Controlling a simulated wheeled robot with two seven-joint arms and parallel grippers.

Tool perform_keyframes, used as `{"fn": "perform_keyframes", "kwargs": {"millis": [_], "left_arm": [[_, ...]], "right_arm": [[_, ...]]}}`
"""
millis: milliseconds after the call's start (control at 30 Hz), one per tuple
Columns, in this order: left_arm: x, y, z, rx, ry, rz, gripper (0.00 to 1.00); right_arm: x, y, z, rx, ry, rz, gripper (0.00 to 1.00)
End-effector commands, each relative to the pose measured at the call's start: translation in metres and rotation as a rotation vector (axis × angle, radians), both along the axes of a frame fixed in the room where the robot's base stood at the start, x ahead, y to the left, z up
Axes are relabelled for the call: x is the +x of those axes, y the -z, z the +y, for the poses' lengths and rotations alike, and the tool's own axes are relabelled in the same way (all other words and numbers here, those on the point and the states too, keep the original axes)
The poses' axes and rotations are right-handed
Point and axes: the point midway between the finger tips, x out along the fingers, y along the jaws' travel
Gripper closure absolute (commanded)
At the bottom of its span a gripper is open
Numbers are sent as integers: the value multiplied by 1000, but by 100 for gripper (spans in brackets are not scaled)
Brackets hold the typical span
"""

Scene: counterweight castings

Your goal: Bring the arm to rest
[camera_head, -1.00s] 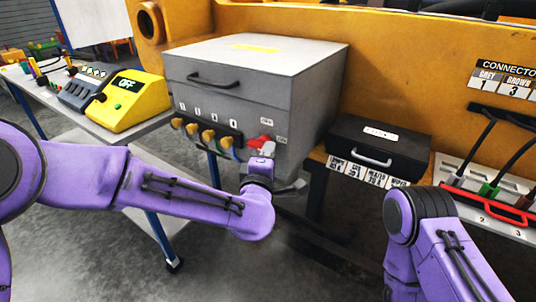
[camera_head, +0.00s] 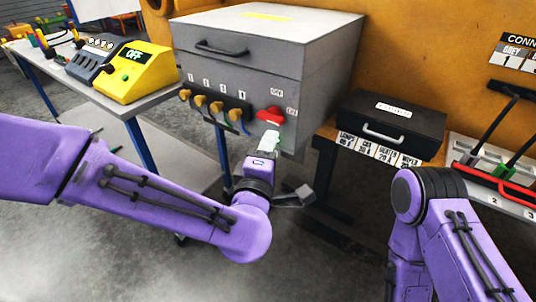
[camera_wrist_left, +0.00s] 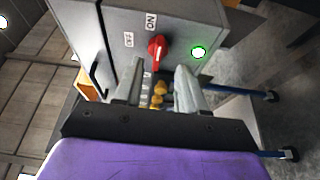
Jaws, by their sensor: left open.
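My left gripper (camera_head: 270,140) is in front of the grey box, just below its red switch knob (camera_head: 270,116). In the left wrist view the two fingers (camera_wrist_left: 157,88) are apart with nothing between them, and the red knob (camera_wrist_left: 157,50) shows beyond their tips with a gap. ON and OFF labels sit beside the knob, and a lit green lamp (camera_wrist_left: 198,52) is near it. My left arm reaches in from the left, bent at the wrist. My right arm shows only as links at the lower right; its gripper is out of view.
The grey box (camera_head: 245,55) has several yellow plugs (camera_head: 200,100) on its front. A yellow unit marked OFF (camera_head: 137,72) stands on the left table. A black case (camera_head: 388,125) and a rack with a red handle (camera_head: 495,178) are on the right. The floor below is open.

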Motion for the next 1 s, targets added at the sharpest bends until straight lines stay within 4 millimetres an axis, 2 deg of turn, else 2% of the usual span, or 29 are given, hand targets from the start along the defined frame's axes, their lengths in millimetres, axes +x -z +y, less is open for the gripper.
{"fn": "perform_keyframes", "kwargs": {"millis": [167,567,633,667,767,833,933,1000], "left_arm": [[-14,0,4,-1,-1,0,60],[-15,0,4,4,-1,-1,60],[-16,2,1,66,16,-6,60],[-16,9,1,139,34,-3,60],[-9,68,37,382,25,85,60],[-12,123,68,527,26,195,60],[-32,200,116,707,44,367,60],[-58,250,150,814,67,494,60]], "right_arm": [[0,2,0,0,0,0,57],[0,2,0,0,0,0,57],[0,2,0,0,0,0,57],[0,2,0,0,0,0,57],[0,0,0,0,0,0,57],[0,-2,0,0,0,0,57],[0,-5,0,0,0,0,57],[0,-7,0,0,0,0,57]]}}
